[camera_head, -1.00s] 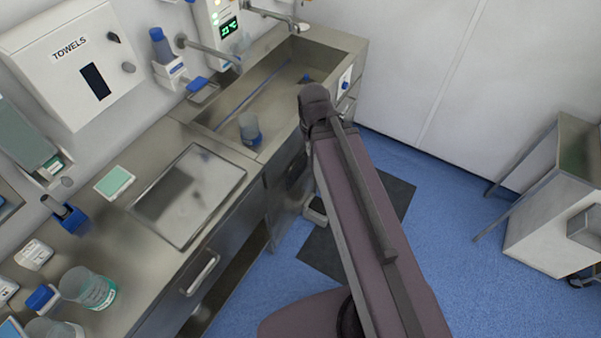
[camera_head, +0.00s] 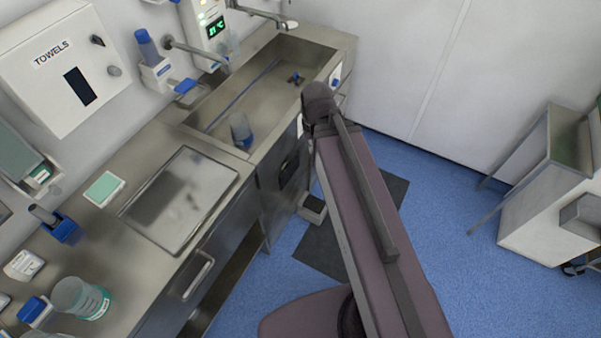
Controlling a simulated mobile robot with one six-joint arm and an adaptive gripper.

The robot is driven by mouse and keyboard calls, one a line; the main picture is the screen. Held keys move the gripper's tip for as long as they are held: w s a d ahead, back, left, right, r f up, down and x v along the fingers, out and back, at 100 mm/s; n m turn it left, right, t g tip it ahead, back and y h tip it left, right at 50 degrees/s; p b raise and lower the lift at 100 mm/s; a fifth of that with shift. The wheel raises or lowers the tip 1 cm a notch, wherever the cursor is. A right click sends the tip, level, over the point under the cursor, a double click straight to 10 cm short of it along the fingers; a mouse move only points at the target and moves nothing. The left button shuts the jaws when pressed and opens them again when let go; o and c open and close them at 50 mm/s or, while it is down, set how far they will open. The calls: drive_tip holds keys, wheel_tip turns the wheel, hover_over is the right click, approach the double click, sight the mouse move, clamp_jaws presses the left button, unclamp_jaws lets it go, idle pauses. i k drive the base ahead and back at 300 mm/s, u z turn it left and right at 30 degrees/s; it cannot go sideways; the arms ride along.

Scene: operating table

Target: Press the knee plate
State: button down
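A dark, upright panel (camera_head: 289,166) is on the front of the steel sink cabinet, below the basin. It looks like the knee plate, but it is in shade and small, so I cannot be sure. My arm reaches from the bottom of the view up to its dark rounded joint, just right of this panel. My gripper is not visible, so its distance from the panel and its opening cannot be seen.
A foot pedal (camera_head: 312,208) stands on the dark floor mat (camera_head: 322,248) by the cabinet. The sink basin (camera_head: 262,92) holds a blue-based cup (camera_head: 241,130). A steel tray (camera_head: 183,195) lies on the counter. Blue floor (camera_head: 440,225) is open to the right, before a white cabinet (camera_head: 545,225).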

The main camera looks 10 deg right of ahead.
sight(288, 169)
drive_tip(key=z, duration=0.25)
drive_tip(key=k, duration=1.4)
drive_tip(key=u, duration=0.55)
drive_tip(key=i, duration=1)
drive_tip(key=u, duration=0.05)
